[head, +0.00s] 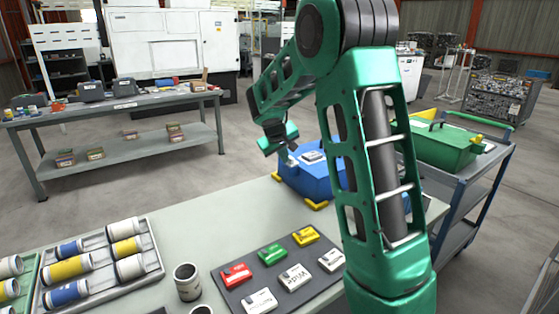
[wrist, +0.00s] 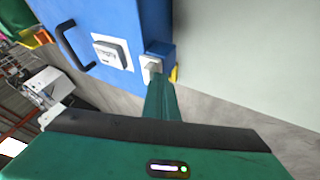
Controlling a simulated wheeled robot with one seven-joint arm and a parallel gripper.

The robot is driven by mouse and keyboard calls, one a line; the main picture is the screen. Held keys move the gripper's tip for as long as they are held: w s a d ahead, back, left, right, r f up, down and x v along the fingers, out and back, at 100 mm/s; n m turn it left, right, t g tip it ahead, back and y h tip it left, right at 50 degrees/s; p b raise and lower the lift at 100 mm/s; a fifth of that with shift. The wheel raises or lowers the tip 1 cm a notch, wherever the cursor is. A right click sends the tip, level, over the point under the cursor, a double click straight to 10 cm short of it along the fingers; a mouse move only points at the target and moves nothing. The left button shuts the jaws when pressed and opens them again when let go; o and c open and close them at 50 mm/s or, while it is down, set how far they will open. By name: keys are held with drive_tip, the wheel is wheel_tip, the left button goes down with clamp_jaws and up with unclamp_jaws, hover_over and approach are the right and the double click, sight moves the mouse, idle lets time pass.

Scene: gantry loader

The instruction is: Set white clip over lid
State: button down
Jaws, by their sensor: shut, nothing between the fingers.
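A blue box (head: 305,182) stands at the far edge of the bench. In the wrist view, the blue box (wrist: 105,25) has a black handle (wrist: 70,45) and a white plate with dark lettering (wrist: 110,52) on its lid. A small white clip with a grey lever (wrist: 153,66) sits at the box's edge, on a blue projecting part. My gripper (head: 284,149) is shut and empty beside the box. In the wrist view its green fingers (wrist: 159,88) reach up to the clip; I cannot tell whether they touch it. The fingers hide part of the clip's lower side.
A dark mat (head: 245,290) on the bench holds red, green, yellow and several white pieces. A cup (head: 187,282) and a tray of cylinders (head: 153,262) stand left of it. A green case (head: 445,148) rests on a cart at right. The bench's middle is clear.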

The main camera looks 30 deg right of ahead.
drive_tip(key=shift+d, duration=1)
drive_tip(key=s+a+r, duration=0.4)
drive_tip(key=a+r, duration=0.4)
drive_tip(key=a, duration=0.1)
drive_tip(key=shift+d, duration=0.1)
